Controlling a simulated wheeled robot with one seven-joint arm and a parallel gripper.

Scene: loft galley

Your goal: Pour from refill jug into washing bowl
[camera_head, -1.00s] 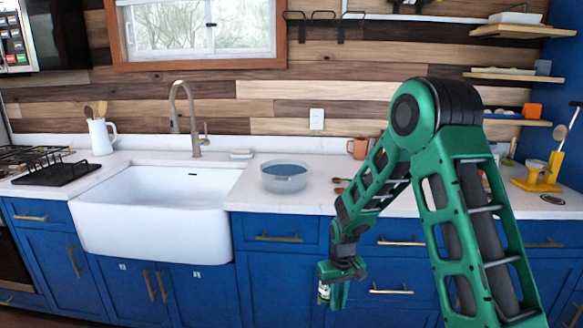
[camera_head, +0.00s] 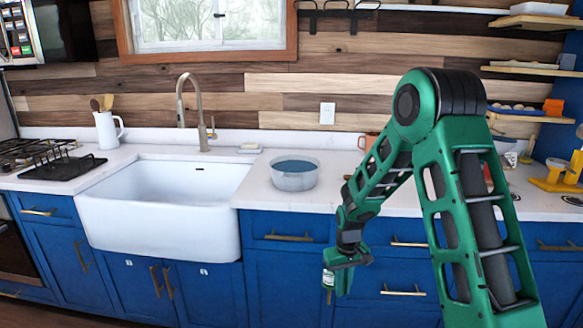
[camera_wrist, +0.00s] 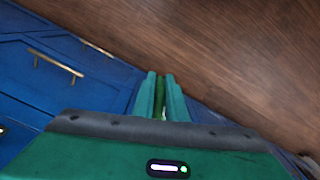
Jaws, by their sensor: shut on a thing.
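My gripper (camera_head: 335,283) hangs in front of the blue cabinets, below the counter edge and lower right of the bowl. It is shut on a small pale, greenish thing (camera_head: 328,278), mostly hidden by the fingers; I cannot tell if this is the refill jug. In the wrist view, my gripper (camera_wrist: 162,100) shows its fingers close together with a sliver of green between them.
A white sink (camera_head: 160,205) with a tall tap (camera_head: 190,110) is left of the bowl. A white pitcher (camera_head: 107,131) holding wooden utensils stands farther left. My arm covers part of the right counter. Clear counter (camera_head: 265,200) lies in front of the bowl.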

